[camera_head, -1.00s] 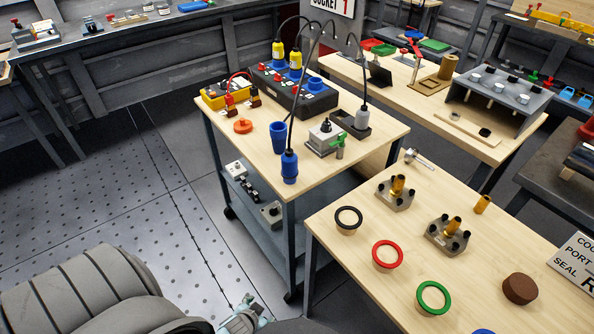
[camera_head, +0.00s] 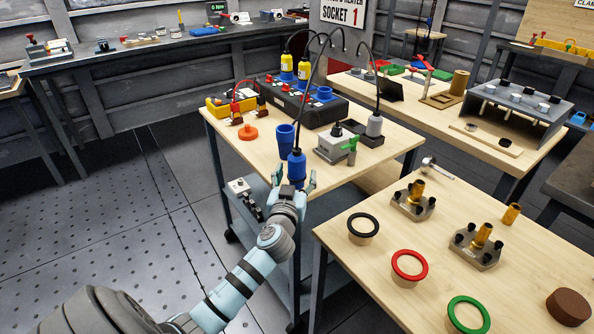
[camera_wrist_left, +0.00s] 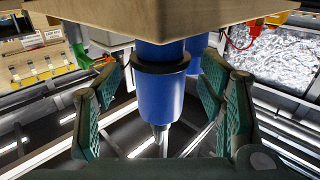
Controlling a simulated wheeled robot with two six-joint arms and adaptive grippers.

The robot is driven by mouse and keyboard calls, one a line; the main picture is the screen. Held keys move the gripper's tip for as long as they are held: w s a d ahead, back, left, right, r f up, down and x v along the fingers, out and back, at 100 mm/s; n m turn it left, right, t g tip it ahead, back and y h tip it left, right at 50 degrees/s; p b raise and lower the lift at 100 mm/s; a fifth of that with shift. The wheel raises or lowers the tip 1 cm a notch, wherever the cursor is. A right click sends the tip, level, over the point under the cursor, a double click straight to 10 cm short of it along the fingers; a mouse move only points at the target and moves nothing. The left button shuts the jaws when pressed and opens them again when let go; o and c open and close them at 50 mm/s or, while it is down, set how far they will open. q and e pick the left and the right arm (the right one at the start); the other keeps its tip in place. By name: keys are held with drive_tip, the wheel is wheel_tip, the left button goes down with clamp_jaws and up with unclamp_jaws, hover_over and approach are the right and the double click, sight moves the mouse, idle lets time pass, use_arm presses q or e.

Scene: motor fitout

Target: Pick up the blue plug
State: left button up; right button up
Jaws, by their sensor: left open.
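The blue plug (camera_head: 297,168) hangs on a black cable at the front edge of the wooden cart top. In the left wrist view the blue plug (camera_wrist_left: 162,95) is a blue cylinder with a dark collar and a metal tip pointing down. My left gripper (camera_head: 295,180) is open just below and around the plug. In the left wrist view the fingers of my left gripper (camera_wrist_left: 160,85) stand on both sides of the plug, with a gap on each side. My right gripper is not in view.
A blue cup (camera_head: 285,139) stands behind the plug. A black socket box (camera_head: 315,108), an orange disc (camera_head: 248,133), a grey block with a green handle (camera_head: 337,146) and a grey plug (camera_head: 374,126) are on the cart. A table (camera_head: 400,235) with coloured rings is at the right.

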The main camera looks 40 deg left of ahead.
use_arm(q)
drive_tip(key=shift+x, duration=1.1)
drive_tip(key=shift+s, duration=0.1)
drive_tip(key=c, duration=1.3)
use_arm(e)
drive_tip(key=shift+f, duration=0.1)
